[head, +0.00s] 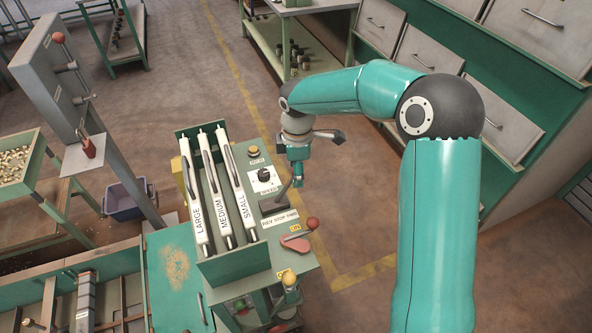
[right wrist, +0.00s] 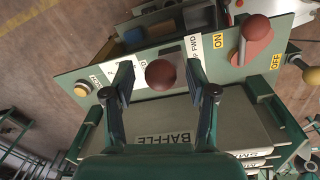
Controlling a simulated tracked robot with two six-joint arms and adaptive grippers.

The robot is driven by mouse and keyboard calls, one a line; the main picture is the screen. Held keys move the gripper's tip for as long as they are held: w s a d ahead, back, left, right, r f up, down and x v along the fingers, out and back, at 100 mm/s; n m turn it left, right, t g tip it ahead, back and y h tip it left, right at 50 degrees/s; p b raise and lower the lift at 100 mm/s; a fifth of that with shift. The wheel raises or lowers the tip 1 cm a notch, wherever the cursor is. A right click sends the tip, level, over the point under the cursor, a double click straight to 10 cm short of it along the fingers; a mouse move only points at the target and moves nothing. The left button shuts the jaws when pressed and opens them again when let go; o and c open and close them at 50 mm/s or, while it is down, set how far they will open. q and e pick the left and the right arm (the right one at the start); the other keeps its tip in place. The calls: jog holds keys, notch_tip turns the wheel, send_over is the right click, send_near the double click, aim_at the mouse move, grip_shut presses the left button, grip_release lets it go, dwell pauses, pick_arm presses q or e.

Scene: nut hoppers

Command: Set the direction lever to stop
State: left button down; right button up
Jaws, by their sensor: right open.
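The direction lever (head: 284,195) rises from a dark slot plate on the green control panel, behind a label reading REV STOP FWD (head: 279,218). In the head view it slants up and to the right; I cannot tell exactly which mark it stands at. In the right wrist view the red-brown ball knob (right wrist: 161,73) shows between the open fingers of the right gripper (right wrist: 158,82), with gaps on both sides. My left gripper is not in view.
On the same panel are a speed dial (head: 264,175), a yellow button (head: 253,152) and a red-knobbed ON/OFF lever (head: 312,223). Long handles labelled LARGE (head: 198,212), MEDIUM and SMALL stand left of it.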

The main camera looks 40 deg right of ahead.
jog(key=shift+f, duration=0.45)
grip_shut()
jog(key=shift+a, duration=0.1)
